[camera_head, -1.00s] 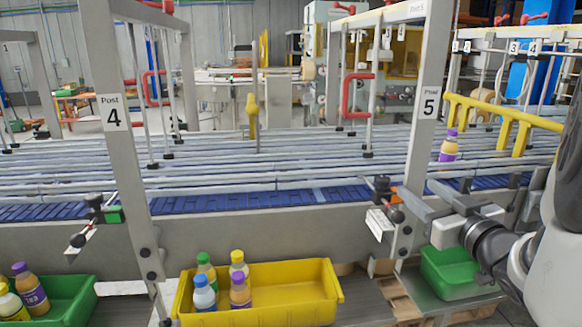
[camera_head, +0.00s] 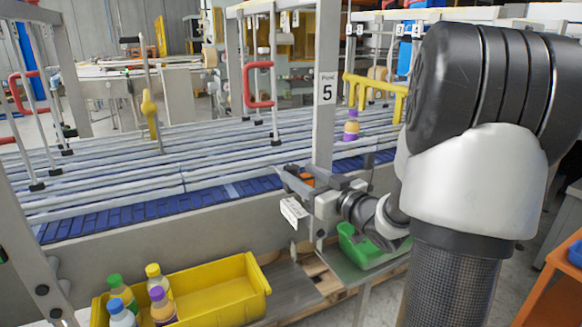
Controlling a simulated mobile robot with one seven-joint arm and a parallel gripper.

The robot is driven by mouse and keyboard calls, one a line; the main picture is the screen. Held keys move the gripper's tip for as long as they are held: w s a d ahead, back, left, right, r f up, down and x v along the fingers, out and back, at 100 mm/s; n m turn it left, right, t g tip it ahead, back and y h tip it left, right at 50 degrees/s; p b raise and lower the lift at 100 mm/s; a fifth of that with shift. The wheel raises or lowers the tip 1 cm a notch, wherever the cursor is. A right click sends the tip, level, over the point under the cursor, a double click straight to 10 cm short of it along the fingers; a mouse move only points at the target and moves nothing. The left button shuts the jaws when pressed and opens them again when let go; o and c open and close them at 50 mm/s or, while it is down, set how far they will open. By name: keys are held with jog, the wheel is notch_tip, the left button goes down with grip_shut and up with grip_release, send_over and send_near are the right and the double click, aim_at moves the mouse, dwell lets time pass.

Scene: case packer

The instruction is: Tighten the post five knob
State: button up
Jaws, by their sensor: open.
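Post five (camera_head: 324,120) is the grey upright with the "Post 5" label at the near side of the conveyor. At its foot is a small clamp with an orange part (camera_head: 308,180) and a white tag plate (camera_head: 293,212) hanging at the left. My gripper (camera_head: 305,177) is at this clamp, coming from the right, with its grey jaws apart. The orange part shows between the jaws. The knob itself is mostly hidden by the jaws; I cannot tell whether they touch it.
The conveyor (camera_head: 110,205) runs behind, with a purple-capped bottle (camera_head: 351,126) on it. A yellow crate (camera_head: 215,303) with several bottles stands at the lower left. A green crate (camera_head: 350,248) is below my gripper. An orange table (camera_head: 548,285) is at the right edge.

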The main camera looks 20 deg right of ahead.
aim_at(296, 172)
jog(key=shift+x, duration=2.4)
jog(key=c, duration=1.1)
